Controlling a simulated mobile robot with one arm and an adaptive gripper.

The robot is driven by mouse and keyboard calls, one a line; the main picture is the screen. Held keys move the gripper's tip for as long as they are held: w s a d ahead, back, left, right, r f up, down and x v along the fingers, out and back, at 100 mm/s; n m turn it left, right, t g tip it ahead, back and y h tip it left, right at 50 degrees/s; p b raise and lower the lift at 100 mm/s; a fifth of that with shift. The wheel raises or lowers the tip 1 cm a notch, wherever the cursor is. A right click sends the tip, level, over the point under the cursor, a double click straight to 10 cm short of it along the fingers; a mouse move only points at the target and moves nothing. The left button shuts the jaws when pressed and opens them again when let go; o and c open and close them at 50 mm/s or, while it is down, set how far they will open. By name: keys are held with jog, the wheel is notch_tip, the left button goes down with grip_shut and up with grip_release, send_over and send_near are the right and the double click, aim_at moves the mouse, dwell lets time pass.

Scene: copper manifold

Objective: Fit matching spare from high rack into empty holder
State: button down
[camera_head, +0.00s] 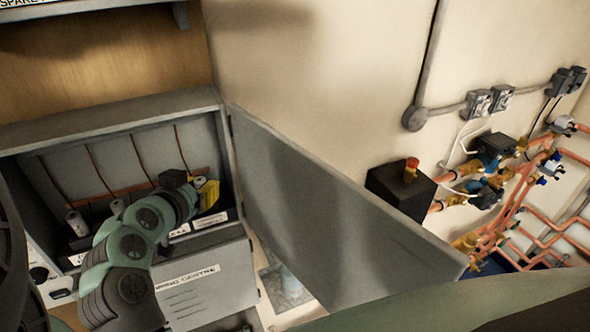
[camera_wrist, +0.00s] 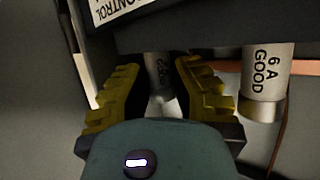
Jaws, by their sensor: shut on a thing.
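My gripper (camera_head: 207,193) has yellow fingers and reaches into the right part of an open grey cabinet (camera_head: 110,107). In the wrist view my gripper (camera_wrist: 160,88) is shut on a grey cylindrical fuse (camera_wrist: 158,72), whose dark lettering is too dim to read fully. Another fuse (camera_wrist: 264,85), marked "6 A GOOD", stands apart to the right of the fingers in that view. In the head view a fuse (camera_head: 76,222) and another fuse (camera_head: 118,206) sit in the cabinet left of my gripper. An empty holder cannot be made out; my arm and fingers cover part of the row.
The open cabinet door (camera_head: 330,215) stands close on the right. Thin reddish wires run down the cabinet's back. A high shelf (camera_head: 85,12) with a partly cut-off "SPARE" label is at top left. A black box (camera_head: 400,190) and copper pipes (camera_head: 510,215) are on the right wall.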

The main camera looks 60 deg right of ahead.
jog(key=shift+f, duration=0.15)
jog(key=c, duration=0.9)
grip_release()
jog(key=shift+o, duration=0.2)
notch_tip(320, 180, up, 3)
jog(key=p, duration=0.3)
jog(key=shift+f, duration=0.1)
jog(key=shift+p, duration=1)
